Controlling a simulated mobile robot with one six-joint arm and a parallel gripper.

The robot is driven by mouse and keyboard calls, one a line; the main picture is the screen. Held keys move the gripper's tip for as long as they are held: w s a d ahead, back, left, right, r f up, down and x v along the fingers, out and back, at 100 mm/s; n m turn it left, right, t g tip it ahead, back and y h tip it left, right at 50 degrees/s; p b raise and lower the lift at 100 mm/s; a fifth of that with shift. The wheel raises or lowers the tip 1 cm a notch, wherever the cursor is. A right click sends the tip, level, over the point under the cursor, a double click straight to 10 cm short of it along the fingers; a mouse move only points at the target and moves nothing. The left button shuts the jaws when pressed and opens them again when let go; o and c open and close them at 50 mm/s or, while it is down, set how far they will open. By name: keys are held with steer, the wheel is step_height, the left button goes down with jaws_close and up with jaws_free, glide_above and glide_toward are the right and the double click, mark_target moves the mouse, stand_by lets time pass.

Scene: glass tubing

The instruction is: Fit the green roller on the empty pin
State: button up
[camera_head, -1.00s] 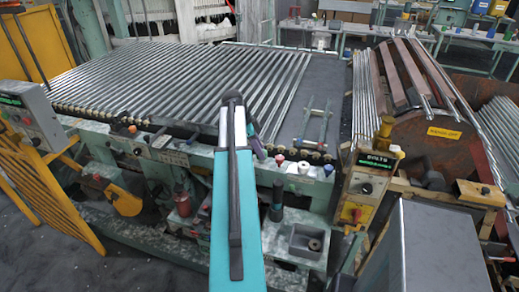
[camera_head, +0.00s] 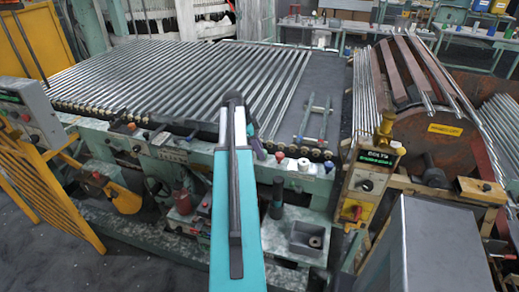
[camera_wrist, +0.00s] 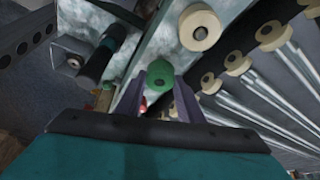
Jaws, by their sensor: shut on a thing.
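Several cream rollers sit nearby, one at the top (camera_wrist: 200,27) and others in a row to the right (camera_wrist: 237,63). I cannot pick out the empty pin.
The machine's bed of long glass or metal tubes (camera_head: 180,75) fills the head view's middle. Red (camera_head: 279,156) and white (camera_head: 303,164) knobs stand right of my arm. A dark cylinder (camera_wrist: 98,62) and a square socket (camera_wrist: 72,60) lie left in the wrist view.

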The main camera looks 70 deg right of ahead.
steer(key=shift+f, duration=0.1)
steer(key=o, duration=1.1)
steer(key=shift+o, duration=0.2)
steer(key=shift+d, duration=0.1)
steer(key=shift+w+r, duration=0.1)
steer(key=shift+r, duration=0.1)
steer(key=shift+w+r, duration=0.15)
steer(key=shift+r, duration=0.2)
steer(key=b+v, duration=0.3)
steer(key=v, duration=0.9)
steer(key=shift+a+r+b, duration=0.35)
